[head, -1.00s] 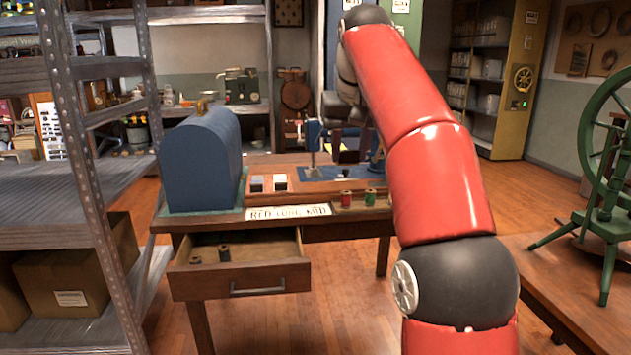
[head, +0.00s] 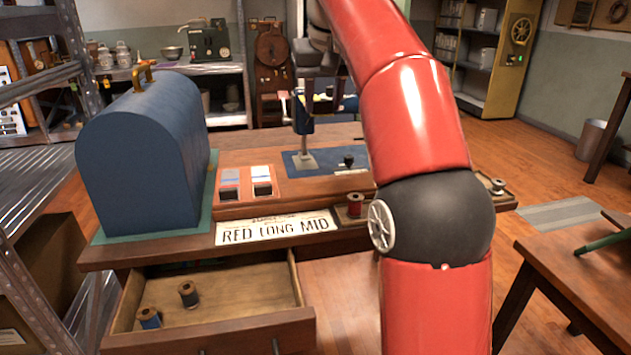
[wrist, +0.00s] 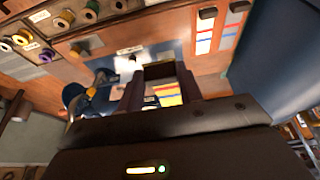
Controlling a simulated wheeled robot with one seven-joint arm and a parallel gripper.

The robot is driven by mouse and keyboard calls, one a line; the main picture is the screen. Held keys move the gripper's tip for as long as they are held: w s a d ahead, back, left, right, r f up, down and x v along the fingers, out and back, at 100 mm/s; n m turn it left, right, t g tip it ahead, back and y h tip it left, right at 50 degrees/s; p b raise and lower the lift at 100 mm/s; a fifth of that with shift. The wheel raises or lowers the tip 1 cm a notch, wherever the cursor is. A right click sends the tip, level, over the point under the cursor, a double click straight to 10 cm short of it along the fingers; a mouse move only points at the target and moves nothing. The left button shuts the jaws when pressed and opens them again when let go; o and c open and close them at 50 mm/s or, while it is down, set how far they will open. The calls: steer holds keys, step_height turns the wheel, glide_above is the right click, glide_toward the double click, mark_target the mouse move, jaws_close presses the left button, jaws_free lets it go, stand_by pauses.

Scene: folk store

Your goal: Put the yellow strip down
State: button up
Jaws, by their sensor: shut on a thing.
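My gripper (wrist: 163,88) is shut on the yellow strip (wrist: 168,100), whose yellow, white and red bands show between the dark fingers in the wrist view. In the head view my gripper (head: 318,88) is above the back of the table, in front of the shelves and partly hidden by my arm. The strip is too small there to make out clearly. A blue upright device (head: 304,118) stands on a blue mat below it. A wooden holder (head: 245,208) with two banded strips stands left of the mat; these strips also show in the wrist view (wrist: 205,32).
A blue domed case (head: 140,160) stands at the table's left. A sign reading RED LONG MID (head: 276,228) lies at the front. The drawer (head: 225,290) is open with two spools inside. A red spool (head: 355,204) sits in a tray at right. My arm hides the table's right part.

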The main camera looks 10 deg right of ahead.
step_height(320, 180, down, 19)
steer(key=b, duration=0.6)
steer(key=shift+s, duration=0.15)
steer(key=shift+f, duration=0.1)
steer(key=o, duration=0.8)
steer(key=p+v, duration=0.2)
steer(key=v, duration=1)
